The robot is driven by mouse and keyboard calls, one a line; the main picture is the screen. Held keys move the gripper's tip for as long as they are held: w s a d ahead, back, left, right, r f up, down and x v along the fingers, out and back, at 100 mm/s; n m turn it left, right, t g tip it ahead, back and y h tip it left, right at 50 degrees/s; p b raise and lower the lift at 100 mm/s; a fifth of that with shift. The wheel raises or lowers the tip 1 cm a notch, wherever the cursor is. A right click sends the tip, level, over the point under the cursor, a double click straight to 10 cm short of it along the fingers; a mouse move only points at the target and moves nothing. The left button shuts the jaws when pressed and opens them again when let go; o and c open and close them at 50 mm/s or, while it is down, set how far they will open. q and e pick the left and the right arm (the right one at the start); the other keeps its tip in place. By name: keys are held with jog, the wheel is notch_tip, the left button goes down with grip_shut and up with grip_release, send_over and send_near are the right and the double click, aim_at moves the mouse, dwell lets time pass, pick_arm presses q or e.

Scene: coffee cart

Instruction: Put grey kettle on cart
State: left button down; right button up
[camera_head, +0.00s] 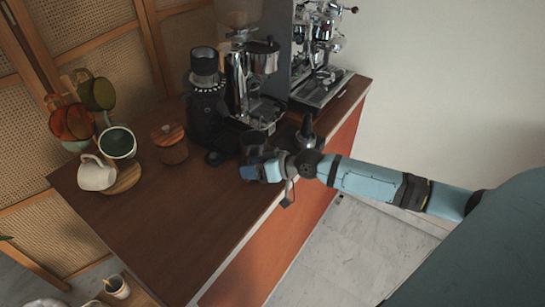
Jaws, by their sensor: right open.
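My right gripper (256,171) reaches in from the right over the near-right part of the wooden cart top (170,232). It is open, and nothing shows between its blue fingertips. A dark grey, kettle-like thing (307,129) with a narrowing top stands just behind my right wrist, near the cart's right edge. My wrist hides its lower part, so I cannot tell for sure that it is the grey kettle. My left gripper is not in view.
A dark cup (253,143) stands behind my right gripper. A black grinder (206,98) and an espresso machine (322,75) stand farther back. A mug rack with several mugs and a lidded wooden jar (171,146) are at left. The front cart top is clear.

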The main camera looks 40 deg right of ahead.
jog(key=b+v, duration=0.1)
jog(key=v, duration=0.9)
jog(key=shift+t+h, duration=0.3)
jog(key=shift+h, duration=0.2)
jog(key=s+a+f, duration=0.2)
jog(key=f, duration=0.1)
jog(key=s+a+f, duration=0.2)
jog(key=f, duration=0.2)
jog(key=s+a+f, duration=0.2)
jog(key=a+f, duration=0.1)
jog(key=f, duration=0.1)
jog(key=shift+s+f, duration=0.2)
jog(key=shift+s, duration=0.05)
jog(key=s+a+f+h, duration=0.4)
jog(key=s+a+f, duration=0.5)
jog(key=s+f, duration=0.1)
jog(key=shift+a, duration=0.25)
jog(key=shift+s+f, duration=0.1)
notch_tip(320, 180, up, 9)
jog(key=p, duration=0.9)
jog(key=shift+d, duration=0.2)
